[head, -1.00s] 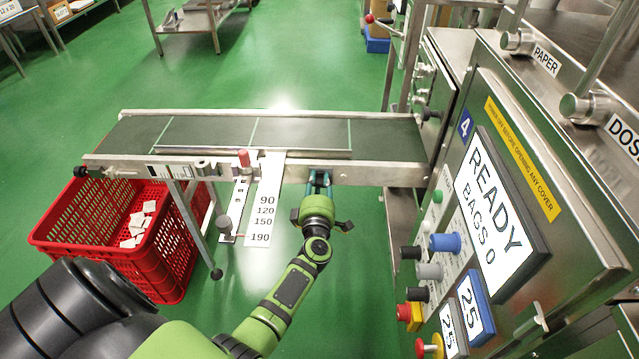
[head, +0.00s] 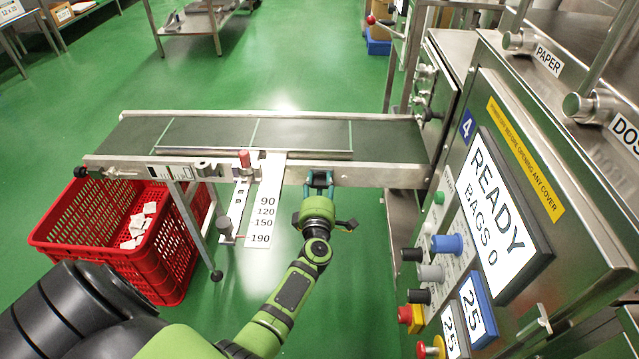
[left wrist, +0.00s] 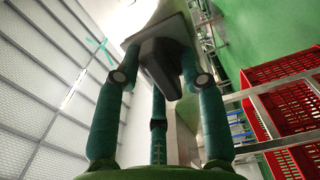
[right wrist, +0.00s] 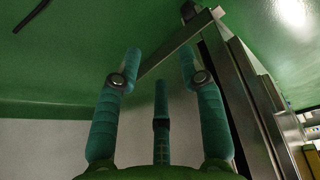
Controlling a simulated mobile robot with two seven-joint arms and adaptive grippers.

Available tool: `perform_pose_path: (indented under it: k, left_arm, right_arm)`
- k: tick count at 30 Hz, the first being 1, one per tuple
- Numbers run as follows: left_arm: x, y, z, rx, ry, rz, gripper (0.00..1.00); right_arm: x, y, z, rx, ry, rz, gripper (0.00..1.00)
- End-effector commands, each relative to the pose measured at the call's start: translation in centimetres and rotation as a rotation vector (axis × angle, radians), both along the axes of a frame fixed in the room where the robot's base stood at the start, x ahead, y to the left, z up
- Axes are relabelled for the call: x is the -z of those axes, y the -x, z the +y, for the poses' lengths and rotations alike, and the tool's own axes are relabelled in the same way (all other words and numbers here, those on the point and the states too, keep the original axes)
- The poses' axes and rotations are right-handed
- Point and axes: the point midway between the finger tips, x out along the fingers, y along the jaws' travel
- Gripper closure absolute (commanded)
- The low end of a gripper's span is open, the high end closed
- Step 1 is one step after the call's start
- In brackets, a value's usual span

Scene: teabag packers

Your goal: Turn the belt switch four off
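The conveyor belt (head: 205,132) runs across the head view, beside the machine panel marked 4 (head: 466,127). My left gripper (head: 319,180) is at the belt's front rail (head: 365,175), towards its right end. In the left wrist view a dark grey knob-like part (left wrist: 163,68), on a grey housing, lies between the open fingers of this gripper. I cannot tell whether the fingers touch it or which way it is set. In the head view the gripper hides this spot. My right gripper (right wrist: 161,62) is open and empty in the right wrist view; the head view does not show it.
A red crate (head: 125,262) with white bags stands below the belt's left end. A scale plate (head: 263,215) hangs at the front rail, left of the gripper. The panel has a READY screen (head: 495,215), several knobs and a red button (head: 428,347).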

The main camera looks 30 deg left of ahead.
Motion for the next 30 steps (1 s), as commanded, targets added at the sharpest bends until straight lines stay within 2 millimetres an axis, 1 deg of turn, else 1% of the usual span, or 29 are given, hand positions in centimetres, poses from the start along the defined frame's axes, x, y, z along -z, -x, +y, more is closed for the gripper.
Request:
perform_pose_path:
  k: [6,9,13,17,24,27,30]
  left_arm:
    - [0.0,0.0,0.0,0.000,-0.002,0.001,0.51]
    - [0.0,0.1,-0.1,0.000,-0.003,0.002,0.51]
    - [0.1,0.9,-0.6,0.001,-0.001,0.003,0.51]
    - [0.2,3.0,-1.9,0.001,0.002,0.005,0.51]
    - [0.2,7.3,-4.5,0.000,-0.001,0.004,0.51]
    - [0.1,8.7,-5.3,-0.001,0.000,0.002,0.51]
    - [0.1,9.6,-5.9,0.001,-0.001,0.002,0.51]
  right_arm:
    - [0.0,-0.2,0.0,0.000,0.000,-0.004,0.60]
    - [-0.2,-0.9,0.0,-0.001,-0.001,-0.013,0.60]
    - [-0.2,-0.7,0.0,-0.001,0.000,-0.011,0.60]
    - [-0.1,-0.6,0.0,-0.001,-0.001,-0.009,0.60]
    - [-0.1,-0.5,0.0,-0.001,0.000,-0.007,0.60]
    - [-0.1,-0.5,0.0,-0.001,0.000,-0.007,0.60]
    - [-0.1,-0.5,0.0,-0.001,0.000,-0.007,0.60]
